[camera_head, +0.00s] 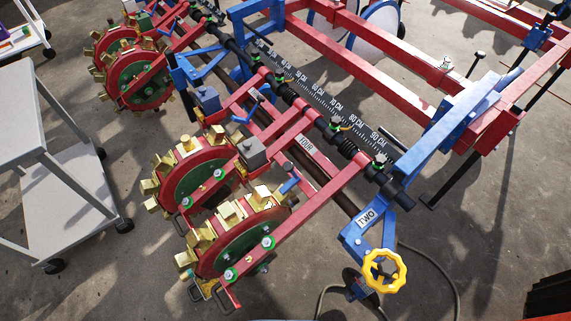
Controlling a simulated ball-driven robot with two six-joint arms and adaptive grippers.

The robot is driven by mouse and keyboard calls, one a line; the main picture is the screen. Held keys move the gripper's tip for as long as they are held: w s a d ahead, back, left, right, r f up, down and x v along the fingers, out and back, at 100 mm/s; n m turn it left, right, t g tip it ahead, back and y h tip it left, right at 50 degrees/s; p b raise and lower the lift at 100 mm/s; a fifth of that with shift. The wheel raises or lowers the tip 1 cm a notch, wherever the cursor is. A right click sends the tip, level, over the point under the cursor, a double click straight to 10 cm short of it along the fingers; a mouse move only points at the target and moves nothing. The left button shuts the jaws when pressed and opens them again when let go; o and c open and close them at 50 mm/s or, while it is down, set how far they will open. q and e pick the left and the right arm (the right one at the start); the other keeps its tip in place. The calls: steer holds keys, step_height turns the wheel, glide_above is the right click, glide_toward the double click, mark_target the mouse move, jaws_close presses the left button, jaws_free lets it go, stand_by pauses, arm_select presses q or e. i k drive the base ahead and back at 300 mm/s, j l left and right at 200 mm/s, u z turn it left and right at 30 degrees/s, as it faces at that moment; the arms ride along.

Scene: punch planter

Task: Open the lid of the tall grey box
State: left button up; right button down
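A small grey box (251,153) sits on the red frame of the planter, just above the nearest punch wheels. Its top looks closed, but the lid is too small to make out clearly. A second, blue-grey box (206,98) stands farther back on the same machine, left of the long black shaft. I cannot tell from this view which of the two is the tall grey box. Neither of my grippers shows in the head view.
Punch wheels with brass cups (240,236) stand in front of the grey box. A yellow handwheel (384,271) is at the lower right, with a cable on the floor. A grey cart (66,200) stands at left. Concrete floor (130,275) is open between cart and planter.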

mark_target(251, 148)
steer(key=k+j+u, duration=0.1)
steer(key=u, duration=0.25)
steer(key=k+j+u, duration=0.1)
steer(key=j+u, duration=0.5)
steer(key=u, duration=0.15)
steer(key=k, duration=0.05)
